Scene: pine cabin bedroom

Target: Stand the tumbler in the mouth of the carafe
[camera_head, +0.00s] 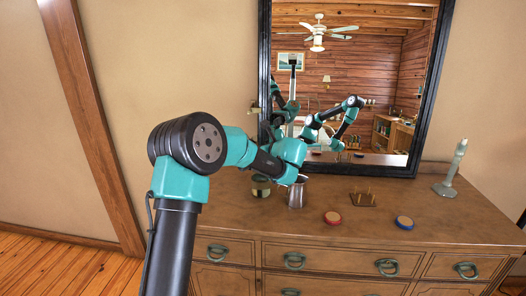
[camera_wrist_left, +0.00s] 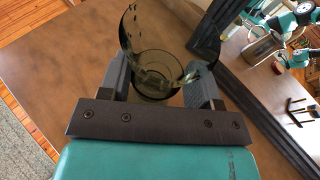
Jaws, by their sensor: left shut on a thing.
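The tumbler is a smoky olive glass (camera_wrist_left: 154,90), held between the fingers of my left gripper (camera_wrist_left: 160,80) in the left wrist view. Its wide rim faces the camera and its round base shows through the glass. In the head view the tumbler (camera_head: 261,187) is above or on the dresser's left part, partly behind my arm. My left gripper (camera_head: 275,178) points left there, its fingers mostly hidden. The carafe appears to be the silver metal vessel (camera_head: 296,195), upright on the dresser, right of the tumbler and close by my wrist. My right gripper shows only in the mirror, if at all.
The wooden dresser (camera_head: 380,232) carries a red disc (camera_head: 332,218), a blue disc (camera_head: 404,222), a small pegged board (camera_head: 362,199) and a grey-green stand (camera_head: 449,178) at right. A black-framed mirror (camera_head: 385,65) stands behind. The dresser's front middle is mostly clear.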

